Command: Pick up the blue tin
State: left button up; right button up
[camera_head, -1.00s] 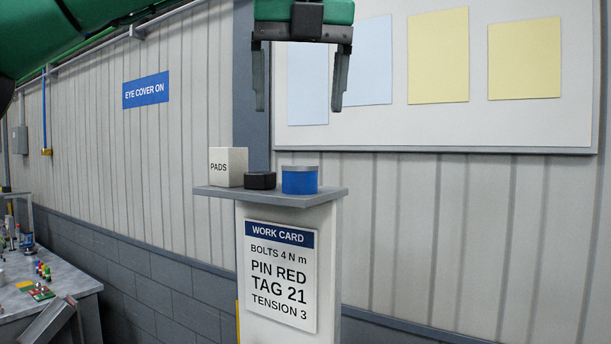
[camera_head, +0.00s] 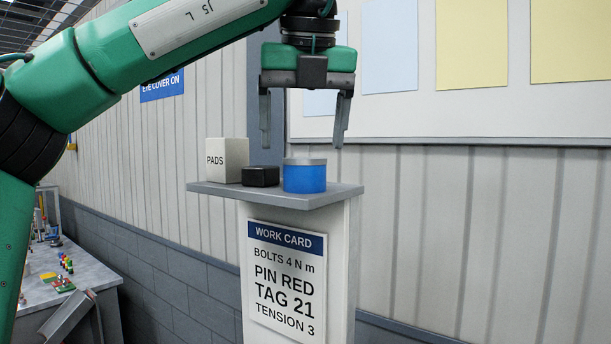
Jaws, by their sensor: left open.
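The blue tin (camera_head: 305,178) is a short round can with a grey lid. It stands upright on the right part of a small grey shelf top (camera_head: 335,192). My left gripper (camera_head: 302,143) is open and empty, with its fingers pointing down above the tin. In the picture, the fingertips are a little higher than the lid, one to each side of it. My right gripper is out of view.
A black round object (camera_head: 261,176) stands close to the tin's left, and a white PADS box (camera_head: 228,160) is left of that. A work card (camera_head: 286,280) hangs on the stand's front. A workbench (camera_head: 85,270) with small parts is at the left.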

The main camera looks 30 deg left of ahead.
aim_at(305, 162)
pick_arm(q)
jog(key=shift+f, duration=0.2)
jog(key=shift+d+f+p, duration=0.1)
jog(key=shift+f+p, duration=0.1)
jog(key=shift+p, duration=0.15)
jog(key=shift+f, duration=0.35)
jog(key=w+f, duration=0.1)
jog(key=a+f+p, duration=0.1)
jog(key=shift+w+f, duration=0.3)
jog(key=shift+w, duration=0.05)
jog(key=shift+w+f, duration=0.1)
jog(key=shift+f, duration=0.25)
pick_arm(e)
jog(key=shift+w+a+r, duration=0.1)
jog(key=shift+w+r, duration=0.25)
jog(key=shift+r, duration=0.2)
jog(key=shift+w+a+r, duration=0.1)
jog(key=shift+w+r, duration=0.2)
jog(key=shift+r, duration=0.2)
pick_arm(q)
jog(key=shift+s, duration=0.2)
jog(key=shift+c, duration=0.2)
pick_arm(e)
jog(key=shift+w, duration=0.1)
pick_arm(q)
jog(key=shift+w, duration=0.1)
jog(key=c, duration=1.1)
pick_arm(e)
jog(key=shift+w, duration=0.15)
